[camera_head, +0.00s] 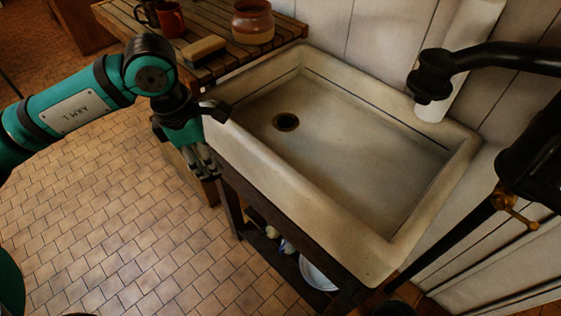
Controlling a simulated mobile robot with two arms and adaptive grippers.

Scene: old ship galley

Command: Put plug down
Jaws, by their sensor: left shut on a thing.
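My left gripper (207,163) points down beside the left outer wall of the pale stone sink (290,191). It is shut, and its fingers hide what they hold. The plug cannot be made out clearly; its place between the fingers is hidden from this view. The sink basin is empty, with a dark round drain hole (286,121) open near its left end. My right gripper is not in view.
A slatted wooden table (226,60) stands behind the sink's left end, bearing a brown pot (252,22), a wooden block or brush (204,48) and a reddish mug (170,19). A black pipe (500,56) overhangs the sink's right side. Tiled floor (110,215) is clear at left.

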